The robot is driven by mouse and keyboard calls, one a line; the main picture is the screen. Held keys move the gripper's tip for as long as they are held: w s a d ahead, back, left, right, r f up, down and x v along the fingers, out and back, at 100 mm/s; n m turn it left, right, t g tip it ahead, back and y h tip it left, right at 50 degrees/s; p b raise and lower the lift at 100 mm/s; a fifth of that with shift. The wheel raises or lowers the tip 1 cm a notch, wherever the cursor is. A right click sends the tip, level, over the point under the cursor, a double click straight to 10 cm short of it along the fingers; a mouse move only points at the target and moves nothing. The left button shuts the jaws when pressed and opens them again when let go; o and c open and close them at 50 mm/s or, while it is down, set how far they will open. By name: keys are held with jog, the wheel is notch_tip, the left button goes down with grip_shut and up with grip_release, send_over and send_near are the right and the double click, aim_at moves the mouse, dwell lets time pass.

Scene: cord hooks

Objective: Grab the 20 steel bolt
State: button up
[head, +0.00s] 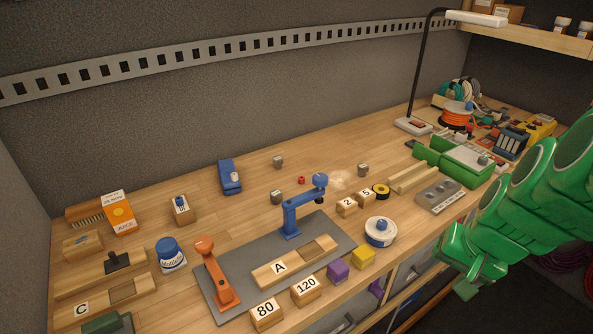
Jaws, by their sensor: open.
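No bolt marked 20 can be made out in the head view. Three small grey metal pieces stand on the wooden bench: one at the back (278,162), one nearer the blue clamp (276,197) and one to the right (363,170). They are too small for me to read any marking or tell if they are bolts. My green gripper (462,286) is at the right, open, off the bench's front edge and well away from these pieces.
A grey mat (336,234) carries an orange clamp (216,272), a blue clamp (300,206) and wooden board A (293,262). The back middle bench is mostly clear.

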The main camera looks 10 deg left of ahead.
jog(key=w+d+r+n+g+h, duration=0.1)
jog(key=w+d+n+h, duration=0.2)
jog(key=w, duration=0.4)
jog(key=w+d+n+h, duration=0.25)
jog(key=w+n, duration=0.25)
jog(key=w, duration=0.3)
jog(key=w+a+r+n+h, duration=0.2)
jog(key=w+a+n+h, duration=0.2)
jog(key=w+a+n, duration=0.3)
jog(key=n+t+h, duration=0.2)
jog(key=n+t, duration=0.6)
jog(key=n, duration=0.5)
send_over(276, 192)
jog(key=d, duration=0.5)
notch_tip(276, 192, down, 5)
jog(key=s+a+f+n, duration=0.1)
jog(key=a+f, duration=0.1)
jog(key=f, duration=0.1)
jog(key=s+a+f+n+y, duration=0.1)
jog(key=a+f, duration=0.2)
jog(key=s+a+f+n+t, duration=0.1)
jog(key=s+a+f+n, duration=0.1)
jog(key=a+f, duration=0.1)
jog(key=shift+a, duration=0.1)
jog(key=shift+f+x, duration=0.1)
jog(key=shift+x, duration=1.85)
jog(key=shift+f+x, duration=0.15)
jog(key=shift+x, duration=1.75)
jog(key=shift+s, duration=0.1)
jog(key=shift+c, duration=0.3)
